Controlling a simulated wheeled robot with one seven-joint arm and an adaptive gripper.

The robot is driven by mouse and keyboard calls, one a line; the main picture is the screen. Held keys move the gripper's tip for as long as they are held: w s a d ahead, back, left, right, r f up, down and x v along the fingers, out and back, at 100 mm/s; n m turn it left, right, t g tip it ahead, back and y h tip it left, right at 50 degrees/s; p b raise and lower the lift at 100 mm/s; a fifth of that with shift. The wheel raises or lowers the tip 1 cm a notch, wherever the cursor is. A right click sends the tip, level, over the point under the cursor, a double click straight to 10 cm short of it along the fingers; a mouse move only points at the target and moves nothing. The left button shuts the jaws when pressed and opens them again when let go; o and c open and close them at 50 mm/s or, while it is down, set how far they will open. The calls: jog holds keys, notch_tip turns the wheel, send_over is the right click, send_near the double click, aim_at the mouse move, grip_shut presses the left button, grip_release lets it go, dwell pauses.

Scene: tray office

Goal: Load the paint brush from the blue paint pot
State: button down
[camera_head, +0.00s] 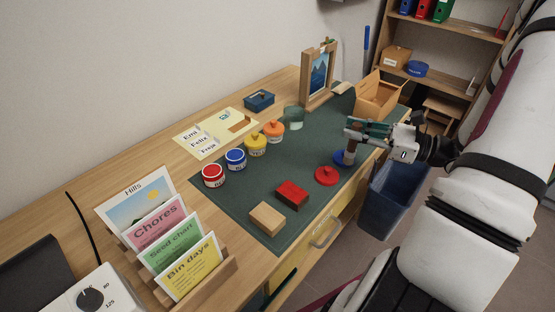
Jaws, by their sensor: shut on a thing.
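The blue paint pot (236,160) stands on the dark green mat (245,192), between the red and yellow pots. Its top looks uncovered. My gripper (352,141) is at the mat's right side, well to the right of the pot. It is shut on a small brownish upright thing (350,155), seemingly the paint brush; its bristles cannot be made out. A blue lid (339,158) lies on the mat just beside and below the gripper.
A red pot (213,176), lidded yellow pot (256,146) and lidded orange pot (274,132) flank the blue one. A red lid (327,176), red block (292,194) and wooden block (267,219) lie in front. A picture stand (306,78) and cardboard box (376,99) stand behind.

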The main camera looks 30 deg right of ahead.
jog(key=shift+a, duration=0.25)
jog(key=w+a+f+b, duration=0.1)
jog(key=w+a+f, duration=0.1)
jog(key=w, duration=0.5)
jog(key=w+a+f+b, duration=0.1)
jog(key=w+a+f, duration=0.2)
jog(key=w, duration=0.4)
jog(key=shift+w+a+b, duration=0.3)
jog(key=shift+a+b, duration=0.05)
jog(key=shift+b, duration=0.05)
jog(key=shift+f, duration=0.2)
jog(key=c, duration=1.5)
grip_release()
